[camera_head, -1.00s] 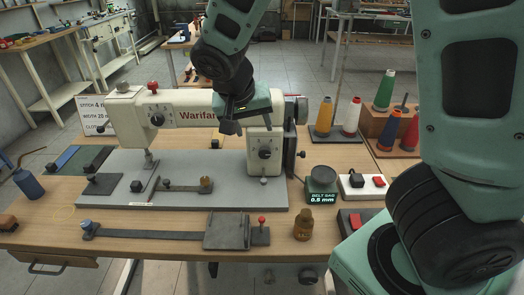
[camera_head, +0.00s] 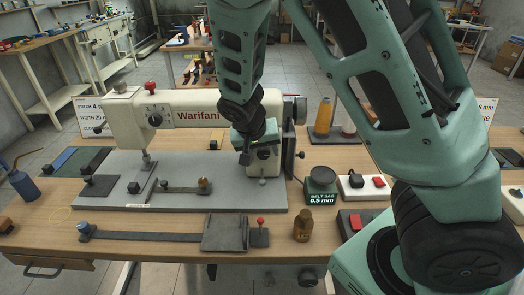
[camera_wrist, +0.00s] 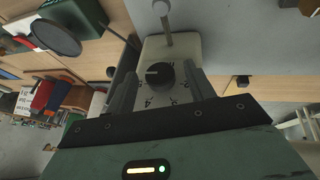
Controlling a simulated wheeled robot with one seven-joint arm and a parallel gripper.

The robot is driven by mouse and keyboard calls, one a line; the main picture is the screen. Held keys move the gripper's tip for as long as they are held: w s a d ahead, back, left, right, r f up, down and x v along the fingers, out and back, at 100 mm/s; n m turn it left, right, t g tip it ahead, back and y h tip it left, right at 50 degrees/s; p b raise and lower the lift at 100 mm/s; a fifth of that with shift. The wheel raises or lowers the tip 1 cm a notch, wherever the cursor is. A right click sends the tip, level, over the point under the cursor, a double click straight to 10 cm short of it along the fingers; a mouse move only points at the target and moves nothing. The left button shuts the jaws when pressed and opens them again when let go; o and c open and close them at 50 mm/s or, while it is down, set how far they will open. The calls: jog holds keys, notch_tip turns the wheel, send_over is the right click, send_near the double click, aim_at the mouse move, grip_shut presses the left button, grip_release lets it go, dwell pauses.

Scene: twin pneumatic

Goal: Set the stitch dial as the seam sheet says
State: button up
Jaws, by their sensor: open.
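The cream Warifani sewing machine (camera_head: 190,104) stands on a grey bed plate. A black dial (camera_wrist: 160,75) on its right pillar has a white pointer line and digits around it, partly hidden. My gripper (camera_head: 246,158) is at that pillar, pointing down in the head view. In the wrist view its open fingers (camera_wrist: 162,82) lie either side of the dial; contact cannot be told. Another black dial (camera_head: 153,119) is on the machine's left head. The seam sheet (camera_head: 91,117) stands behind at left, partly hidden; it reads "STITCH 4", with more lines cut off.
A belt sag display (camera_head: 321,198) reading 0.5 mm and a white switch box (camera_head: 352,184) sit right of the machine. A brown bottle (camera_head: 303,225) and a metal slide fixture (camera_head: 225,233) are in front. Thread cones (camera_head: 324,118) stand behind. Bare table shows at front left.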

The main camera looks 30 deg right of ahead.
jog(key=c, duration=1)
jog(key=shift+p, duration=0.3)
jog(key=shift+w+a+r+g+h+p, duration=0.15)
jog(key=shift+g+h+p, duration=0.35)
jog(key=shift+h+p, duration=0.35)
jog(key=shift+w+a+f+n+g+h+p, duration=0.1)
jog(key=shift+n+g+h+p, duration=0.2)
jog(key=shift+h+p, duration=0.2)
jog(key=shift+a+f+n+g+h+p, duration=0.1)
jog(key=shift+n+g+h+p, duration=0.1)
jog(key=shift+g+h+p, duration=0.25)
jog(key=h, duration=0.2)
jog(key=n+g+h, duration=0.1)
jog(key=shift+w+a+f+g+h, duration=0.15)
jog(key=shift+f+g+h, duration=0.1)
jog(key=shift+f+h, duration=0.15)
jog(key=shift+f+n+g+h, duration=0.15)
jog(key=shift+n+g+h, duration=0.25)
jog(key=shift+h, duration=0.7)
jog(key=shift+b, duration=0.3)
